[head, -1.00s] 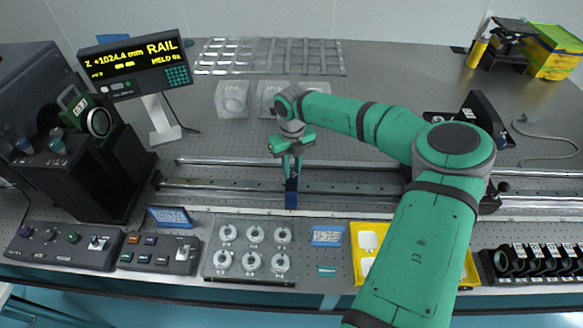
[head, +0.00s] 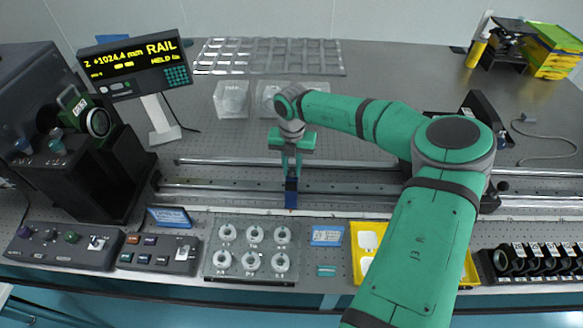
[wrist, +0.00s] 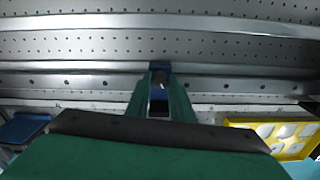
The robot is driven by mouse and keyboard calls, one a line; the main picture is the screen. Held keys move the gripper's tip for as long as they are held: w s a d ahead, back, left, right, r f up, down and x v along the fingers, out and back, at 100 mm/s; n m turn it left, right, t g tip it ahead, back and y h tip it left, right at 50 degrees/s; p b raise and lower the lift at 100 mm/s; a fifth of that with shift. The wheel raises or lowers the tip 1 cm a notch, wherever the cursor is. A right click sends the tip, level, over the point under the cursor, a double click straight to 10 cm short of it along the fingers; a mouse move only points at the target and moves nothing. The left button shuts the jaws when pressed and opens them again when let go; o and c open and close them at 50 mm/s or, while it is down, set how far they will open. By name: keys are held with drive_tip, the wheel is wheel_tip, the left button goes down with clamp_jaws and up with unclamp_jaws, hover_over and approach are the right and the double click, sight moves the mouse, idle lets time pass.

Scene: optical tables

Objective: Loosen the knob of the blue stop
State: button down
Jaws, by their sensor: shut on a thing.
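The blue stop (head: 291,194) sits on the rail (head: 230,187) in the middle of the table; it also shows in the wrist view (wrist: 160,68). My gripper (head: 291,174) reaches down over the stop from above. In the wrist view, my two green fingers (wrist: 161,100) close on a small dark knob (wrist: 158,82) at the top of the stop. The fingers hide most of the knob, and I cannot tell how far it is turned.
A display (head: 137,66) reads RAIL, Z +1024.4 mm, HELD. A plate of round mounts (head: 213,262), a blue card (head: 327,236) and a yellow tray (head: 355,252) lie in front of the rail. Clear blocks (head: 232,99) stand behind it.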

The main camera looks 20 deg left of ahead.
sight(291, 171)
drive_tip(key=shift+a, duration=0.15)
drive_tip(key=c, duration=1.6)
unclamp_jaws()
drive_tip(key=shift+o, duration=0.2)
drive_tip(key=shift+r, duration=0.1)
wheel_tip(291, 171, up, 11)
